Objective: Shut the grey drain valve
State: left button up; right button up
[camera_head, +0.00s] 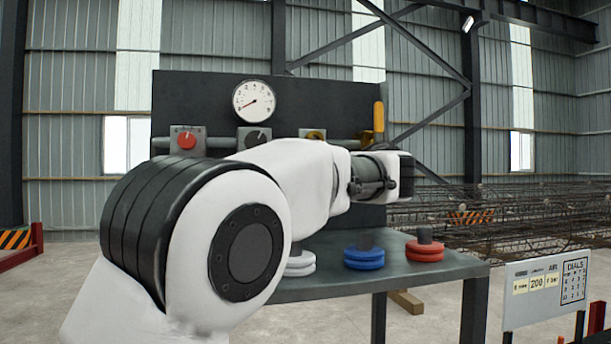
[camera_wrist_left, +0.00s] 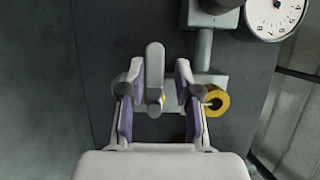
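A grey lever handle (camera_wrist_left: 154,62) with a small yellow part at its hub (camera_wrist_left: 161,100) shows in the left wrist view, in front of the dark panel. I take it for the grey drain valve; my arm hides that area in the head view. My left gripper (camera_wrist_left: 160,78) is open, its two fingers on either side of the handle with gaps visible. I cannot tell how deep the handle lies between them. In the head view my left arm crosses the panel and the fingers are hidden. My right gripper is in neither view.
The panel (camera_head: 205,95) carries a gauge (camera_head: 255,101), a red knob (camera_head: 187,140), a dark dial (camera_head: 257,137) and an upright yellow lever (camera_head: 378,118). Blue (camera_head: 364,257) and red (camera_head: 424,248) discs stand on the bench (camera_head: 330,288). A sign board (camera_head: 546,288) stands at right.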

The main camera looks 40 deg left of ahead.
pick_arm(q)
jog(key=v, duration=1.1)
jog(key=shift+a+f, duration=0.1)
jog(key=shift+f, duration=0.05)
